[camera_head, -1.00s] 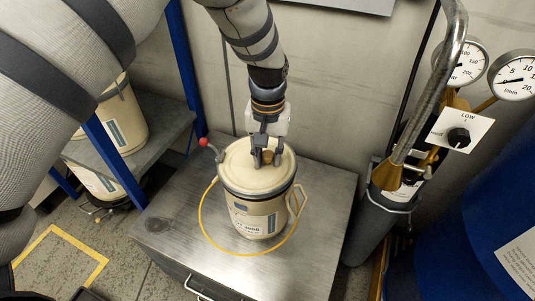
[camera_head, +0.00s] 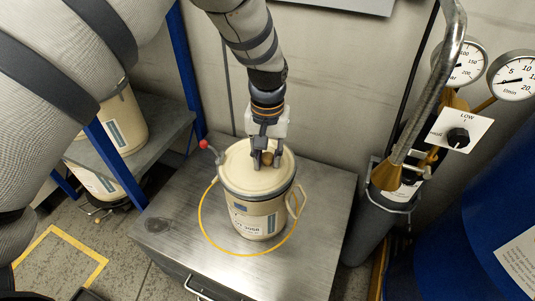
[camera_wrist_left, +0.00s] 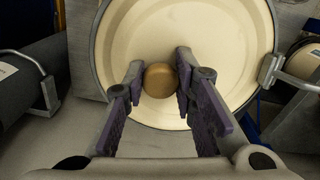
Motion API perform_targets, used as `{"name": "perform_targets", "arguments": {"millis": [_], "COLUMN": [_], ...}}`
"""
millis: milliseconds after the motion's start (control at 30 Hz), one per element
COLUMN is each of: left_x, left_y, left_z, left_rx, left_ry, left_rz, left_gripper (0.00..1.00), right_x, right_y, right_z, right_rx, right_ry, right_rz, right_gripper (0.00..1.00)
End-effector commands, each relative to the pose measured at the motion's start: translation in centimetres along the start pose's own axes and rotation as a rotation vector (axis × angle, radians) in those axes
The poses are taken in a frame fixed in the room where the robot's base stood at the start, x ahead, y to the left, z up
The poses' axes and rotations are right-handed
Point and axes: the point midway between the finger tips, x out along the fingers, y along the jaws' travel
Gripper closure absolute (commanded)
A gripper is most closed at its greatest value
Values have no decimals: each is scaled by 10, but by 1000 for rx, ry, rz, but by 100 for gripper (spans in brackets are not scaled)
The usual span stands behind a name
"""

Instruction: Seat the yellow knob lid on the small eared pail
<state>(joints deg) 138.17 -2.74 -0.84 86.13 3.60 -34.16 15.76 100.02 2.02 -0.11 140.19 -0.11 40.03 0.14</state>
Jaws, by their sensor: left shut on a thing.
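The pale yellow lid (camera_head: 240,168) lies level over the mouth of the small cream pail (camera_head: 262,207), which stands upright on a metal cabinet. I cannot tell whether a thin gap is left under the lid's edge. My left gripper (camera_head: 266,160) points down from above and is shut on the lid's brass-coloured knob. In the left wrist view, the knob (camera_wrist_left: 159,80) sits between the two fingertips, with the lid (camera_wrist_left: 210,40) filling the middle. The pail's dark rim and side brackets show around it. My right gripper is not in view.
The metal cabinet top (camera_head: 325,200) is clear to the right of the pail. A red ball (camera_head: 203,144) on a lever and a yellow hoop (camera_head: 203,222) are beside the pail. A shelf (camera_head: 165,123) with other containers stands left. A hose nozzle (camera_head: 388,173) and gauges stand right.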

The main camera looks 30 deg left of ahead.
Motion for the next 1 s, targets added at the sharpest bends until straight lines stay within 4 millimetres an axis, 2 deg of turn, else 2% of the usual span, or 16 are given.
{"name": "perform_targets", "arguments": {"millis": [533,1000], "left_x": [11,-5], "left_y": [0,0], "left_z": [0,-1], "left_rx": [0,0], "left_ry": [1,4], "left_rz": [0,1], "left_gripper": [100,100], "right_x": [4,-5], "right_y": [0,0], "right_z": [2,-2], "right_rx": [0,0], "right_ry": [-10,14], "right_rz": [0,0], "right_gripper": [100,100]}}
